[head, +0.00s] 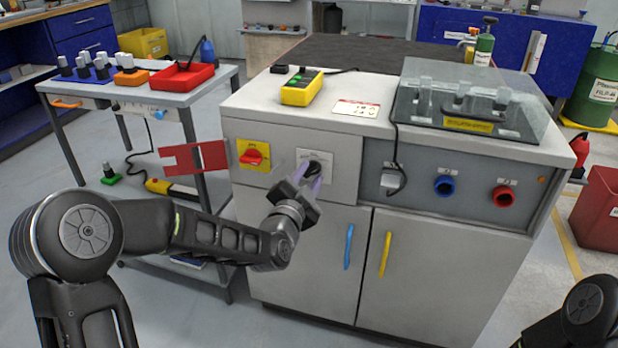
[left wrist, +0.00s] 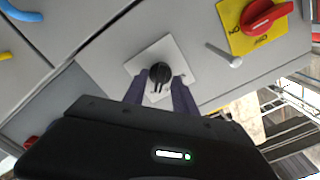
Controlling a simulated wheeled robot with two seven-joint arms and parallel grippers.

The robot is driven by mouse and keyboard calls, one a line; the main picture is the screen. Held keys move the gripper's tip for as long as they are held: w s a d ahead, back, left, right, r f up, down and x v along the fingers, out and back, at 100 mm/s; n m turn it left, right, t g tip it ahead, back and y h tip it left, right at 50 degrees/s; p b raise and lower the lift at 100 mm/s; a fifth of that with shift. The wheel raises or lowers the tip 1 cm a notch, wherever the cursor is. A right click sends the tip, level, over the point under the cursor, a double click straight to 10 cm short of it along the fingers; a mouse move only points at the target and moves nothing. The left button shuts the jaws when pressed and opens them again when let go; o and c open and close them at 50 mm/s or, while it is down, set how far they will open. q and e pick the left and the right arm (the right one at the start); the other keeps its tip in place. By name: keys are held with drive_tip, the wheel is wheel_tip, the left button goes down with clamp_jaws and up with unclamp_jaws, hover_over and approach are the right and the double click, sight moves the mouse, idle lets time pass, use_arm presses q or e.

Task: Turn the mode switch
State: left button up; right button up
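The mode switch is a black knob (head: 314,168) on a white square plate (head: 303,155), on the front of the grey cabinet. In the left wrist view the knob (left wrist: 160,75) sits in the middle of its plate (left wrist: 181,62). My left gripper (head: 308,178) is at the knob, its two purple-grey fingers (left wrist: 161,82) apart, one on each side of it. A narrow gap seems to show beside the knob; contact cannot be told. The fingers partly cover the knob in the head view. My right gripper is out of view.
A red rotary switch (head: 252,157) on a yellow plate is left of the mode switch, with a grey peg (left wrist: 232,60) between them. A red plate (head: 193,158) juts out at the cabinet's left. Blue (head: 348,246) and yellow (head: 385,254) door handles are below.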

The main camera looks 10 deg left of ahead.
use_arm(q)
drive_tip(key=shift+c, duration=0.4)
clamp_jaws()
